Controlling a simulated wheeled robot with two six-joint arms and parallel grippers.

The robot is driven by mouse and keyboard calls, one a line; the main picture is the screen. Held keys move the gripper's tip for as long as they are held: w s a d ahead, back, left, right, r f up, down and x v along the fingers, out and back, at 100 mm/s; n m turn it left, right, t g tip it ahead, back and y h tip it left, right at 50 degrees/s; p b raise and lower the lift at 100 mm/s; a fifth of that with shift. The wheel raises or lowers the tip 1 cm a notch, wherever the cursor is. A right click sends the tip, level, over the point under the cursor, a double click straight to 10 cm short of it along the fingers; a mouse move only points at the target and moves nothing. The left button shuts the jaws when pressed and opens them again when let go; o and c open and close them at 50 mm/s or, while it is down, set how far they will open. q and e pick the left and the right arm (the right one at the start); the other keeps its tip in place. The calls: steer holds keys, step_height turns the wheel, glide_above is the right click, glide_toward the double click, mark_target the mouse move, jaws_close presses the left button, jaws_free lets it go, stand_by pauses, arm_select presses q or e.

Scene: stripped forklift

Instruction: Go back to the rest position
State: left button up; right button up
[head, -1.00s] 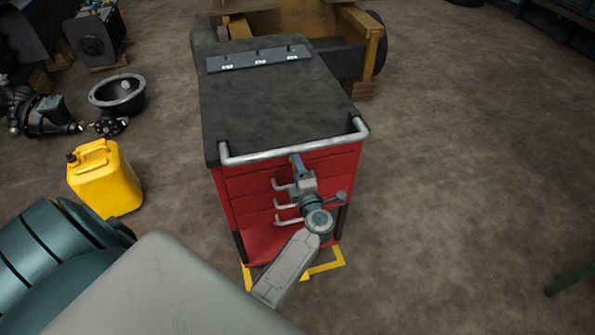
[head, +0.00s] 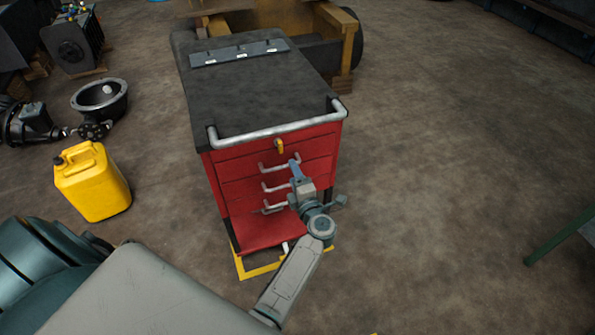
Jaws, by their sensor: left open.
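My left gripper (head: 296,168) is in front of the red tool cart (head: 235,185), near its drawer handles. In the picture its tip overlaps the upper handles; I see nothing held in it, and I cannot tell whether it touches the cart. My left forearm reaches up to it from the bottom of the view. My right gripper is not in view.
A yellow jerrycan (head: 92,182) stands on the floor left of the cart. Dark mechanical parts, including a round metal housing (head: 100,100), lie farther left. A wooden structure (head: 335,35) stands behind the cart. The floor (head: 430,170) to the right is open, with a green leg (head: 560,235) at the right edge.

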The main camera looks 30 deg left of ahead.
arm_select(q)
steer(key=s+d+f+m+h, duration=0.2)
steer(key=s+f+m+h, duration=0.4)
steer(key=f, duration=0.5)
steer(key=s+d+f+m+h, duration=0.2)
steer(key=s+f+m, duration=0.3)
steer(key=f+m, duration=0.45)
steer(key=s+d+f+m+h, duration=0.2)
steer(key=s+f+m+h, duration=0.25)
steer(key=f, duration=0.85)
steer(key=s+a+f+m+g, duration=0.2)
steer(key=s+f, duration=0.3)
steer(key=s, duration=0.6)
steer(key=s+a+f+m+g, duration=0.2)
steer(key=s+f+g, duration=0.3)
steer(key=s, duration=0.7)
steer(key=s+a+f+m+g, duration=0.2)
steer(key=s+f, duration=0.4)
steer(key=s, duration=0.6)
steer(key=shift+s+a+f+m+g, duration=0.15)
steer(key=shift+s+a+m+g, duration=0.1)
steer(key=shift+m+g, duration=0.75)
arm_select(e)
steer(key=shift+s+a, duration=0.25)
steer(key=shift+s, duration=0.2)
arm_select(q)
steer(key=shift+d, duration=0.1)
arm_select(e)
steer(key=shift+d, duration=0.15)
